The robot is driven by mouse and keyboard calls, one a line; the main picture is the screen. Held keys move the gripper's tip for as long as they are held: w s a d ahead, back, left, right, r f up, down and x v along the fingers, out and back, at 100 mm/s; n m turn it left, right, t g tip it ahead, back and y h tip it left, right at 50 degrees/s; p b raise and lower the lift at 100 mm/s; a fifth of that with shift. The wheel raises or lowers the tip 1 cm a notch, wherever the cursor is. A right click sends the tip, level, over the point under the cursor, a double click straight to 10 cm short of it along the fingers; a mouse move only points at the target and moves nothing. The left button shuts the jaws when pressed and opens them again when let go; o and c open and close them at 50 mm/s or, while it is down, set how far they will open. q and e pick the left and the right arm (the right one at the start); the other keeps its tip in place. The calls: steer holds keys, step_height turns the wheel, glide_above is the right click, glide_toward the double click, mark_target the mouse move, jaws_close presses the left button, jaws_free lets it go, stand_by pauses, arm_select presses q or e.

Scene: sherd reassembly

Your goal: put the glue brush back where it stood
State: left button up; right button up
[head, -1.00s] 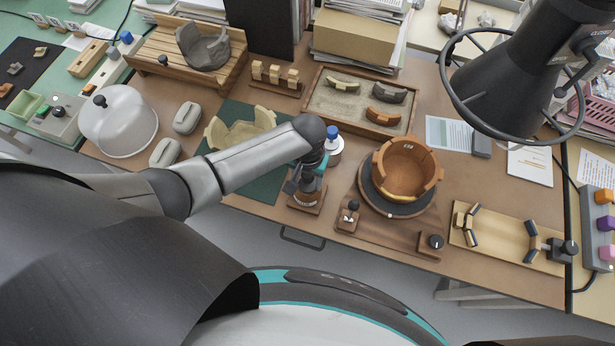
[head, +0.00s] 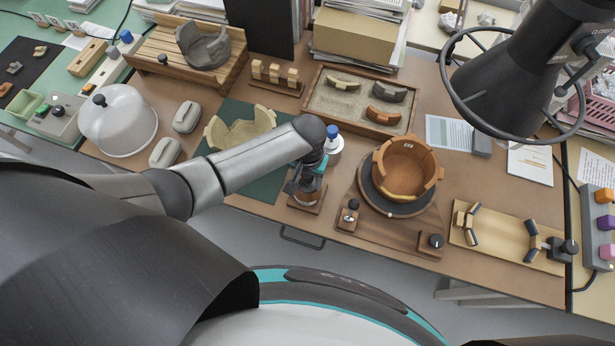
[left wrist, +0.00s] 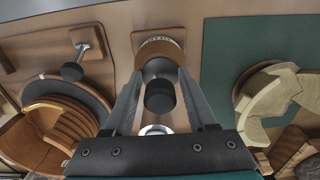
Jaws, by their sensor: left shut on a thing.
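My left gripper (head: 309,182) is over the front edge of the table, directly above a small wooden stand (head: 304,207). In the left wrist view the two fingers (left wrist: 160,92) are shut on the glue brush, whose dark round knob (left wrist: 160,97) shows between them. A brown rounded body lies just beyond the knob, in line with the labelled stand (left wrist: 150,38). The fingers hide part of the brush, and I cannot tell whether its lower end is seated in the stand. My right gripper is not in view.
A brown bowl (head: 407,165) of joined sherds sits on a dark turntable to the right. A green mat (head: 262,188) with a pale sherd piece (head: 240,125) lies to the left.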

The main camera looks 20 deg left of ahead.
arm_select(q)
steer(key=o, duration=1.1)
steer(key=shift+c, duration=0.2)
step_height(320, 180, up, 15)
steer(key=p, duration=0.3)
steer(key=shift+r, duration=0.1)
